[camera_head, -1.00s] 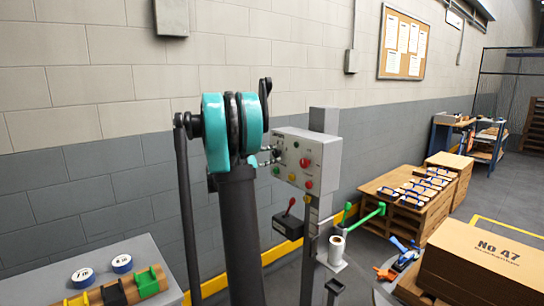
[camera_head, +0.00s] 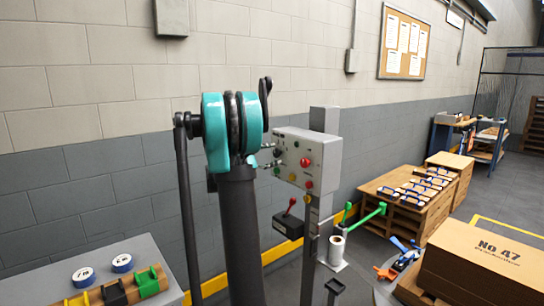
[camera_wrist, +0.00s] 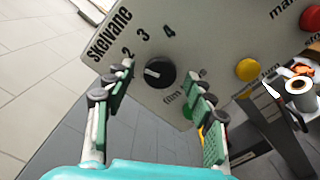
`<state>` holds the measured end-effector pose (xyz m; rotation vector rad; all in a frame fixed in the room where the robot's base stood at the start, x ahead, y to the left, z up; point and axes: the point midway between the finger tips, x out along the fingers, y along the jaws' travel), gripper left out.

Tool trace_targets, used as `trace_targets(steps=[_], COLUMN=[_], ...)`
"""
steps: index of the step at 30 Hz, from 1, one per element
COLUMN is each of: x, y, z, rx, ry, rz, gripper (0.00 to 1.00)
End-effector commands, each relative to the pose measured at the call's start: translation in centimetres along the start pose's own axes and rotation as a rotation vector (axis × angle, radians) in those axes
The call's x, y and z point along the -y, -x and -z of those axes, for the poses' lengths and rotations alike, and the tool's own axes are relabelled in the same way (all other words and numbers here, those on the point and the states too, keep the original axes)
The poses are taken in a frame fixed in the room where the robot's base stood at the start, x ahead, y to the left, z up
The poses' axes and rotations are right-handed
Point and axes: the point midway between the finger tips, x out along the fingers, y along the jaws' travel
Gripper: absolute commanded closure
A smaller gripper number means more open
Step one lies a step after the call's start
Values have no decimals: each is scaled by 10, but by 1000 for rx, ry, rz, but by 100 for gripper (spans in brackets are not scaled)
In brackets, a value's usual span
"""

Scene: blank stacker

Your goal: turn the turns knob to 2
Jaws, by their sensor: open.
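The turns knob (camera_wrist: 159,73) is a round black dial with a white pointer line, on a grey panel in the wrist view. The numbers 2, 3 and 4 are printed around it. The pointer line lies toward the knob's left side; its exact setting I cannot tell. My gripper (camera_wrist: 160,98) is open, with its green-padded fingers on either side below the knob and no visible contact.
On the panel are a yellow button (camera_wrist: 248,69), a red button (camera_wrist: 311,17) and a green button partly behind my right finger. A box with a red lever (camera_head: 289,207) hangs below the control box. Pallets and cartons stand to the right.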

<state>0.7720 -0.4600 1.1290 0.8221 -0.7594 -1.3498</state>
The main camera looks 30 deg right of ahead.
Motion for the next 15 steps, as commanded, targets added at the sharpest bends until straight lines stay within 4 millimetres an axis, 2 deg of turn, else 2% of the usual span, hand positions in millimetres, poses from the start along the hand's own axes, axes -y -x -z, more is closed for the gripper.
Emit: trace_targets(steps=[5, 15], x=[0, 0], y=[22, 90], z=[0, 1], rx=[-3, -3], ry=[0, 0], rz=[-2, -2], gripper=[45, 45])
